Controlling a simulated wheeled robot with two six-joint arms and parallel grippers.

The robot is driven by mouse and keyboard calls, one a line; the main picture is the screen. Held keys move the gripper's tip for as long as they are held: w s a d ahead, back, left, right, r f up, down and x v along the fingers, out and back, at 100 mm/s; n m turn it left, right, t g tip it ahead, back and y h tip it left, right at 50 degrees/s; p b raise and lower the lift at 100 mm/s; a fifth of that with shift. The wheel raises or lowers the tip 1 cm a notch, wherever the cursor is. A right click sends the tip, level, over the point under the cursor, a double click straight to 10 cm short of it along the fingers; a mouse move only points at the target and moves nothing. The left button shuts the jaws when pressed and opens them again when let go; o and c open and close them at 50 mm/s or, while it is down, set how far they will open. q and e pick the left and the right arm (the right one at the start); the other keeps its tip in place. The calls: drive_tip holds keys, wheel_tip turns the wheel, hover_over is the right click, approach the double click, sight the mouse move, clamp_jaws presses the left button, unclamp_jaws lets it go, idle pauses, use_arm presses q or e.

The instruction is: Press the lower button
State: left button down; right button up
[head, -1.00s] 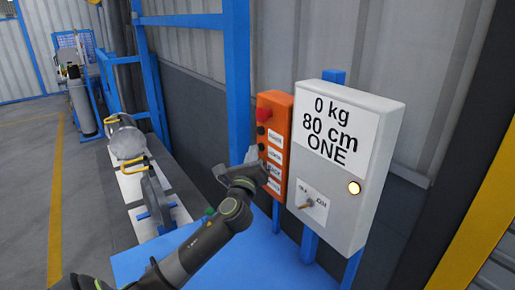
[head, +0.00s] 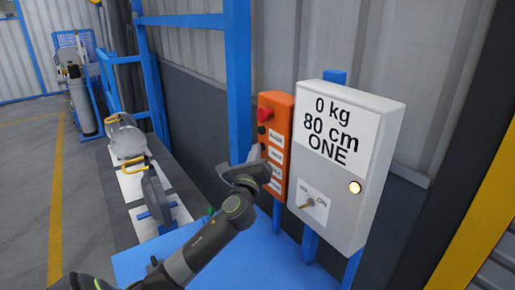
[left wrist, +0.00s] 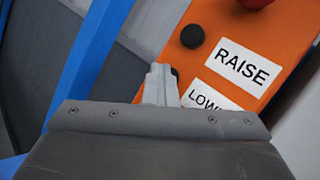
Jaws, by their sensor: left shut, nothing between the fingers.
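An orange control box (head: 277,118) hangs on the blue frame, with a red button on top and black buttons below it. In the left wrist view, the RAISE button (left wrist: 192,36) is in full sight. Below it, the LOWER label (left wrist: 205,97) is partly covered by my fingers. A dark sliver of the lower button (left wrist: 175,72) shows just behind the fingertips. My left gripper (head: 254,153) is shut and empty, with its fingertips right at the lower button. I cannot tell whether they touch it. My right gripper is in neither view.
A grey box (head: 372,165) with a "0 kg 80 cm ONE" sign, a lit lamp and a switch stands right of the orange box. A blue post (head: 237,70) rises just left of it. A blue surface (head: 255,262) lies below.

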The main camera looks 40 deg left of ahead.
use_arm(q)
drive_tip(key=shift+w+d+r, duration=0.1)
drive_tip(key=shift+w+r, duration=0.05)
drive_tip(key=shift+w, duration=0.1)
idle(0.7)
drive_tip(key=shift+s, duration=0.15)
drive_tip(key=shift+s+f, duration=0.25)
idle(0.3)
drive_tip(key=s+a+p, duration=0.1)
drive_tip(key=s, duration=0.5)
drive_tip(key=shift+a, duration=0.4)
drive_tip(key=shift+w+f, duration=0.1)
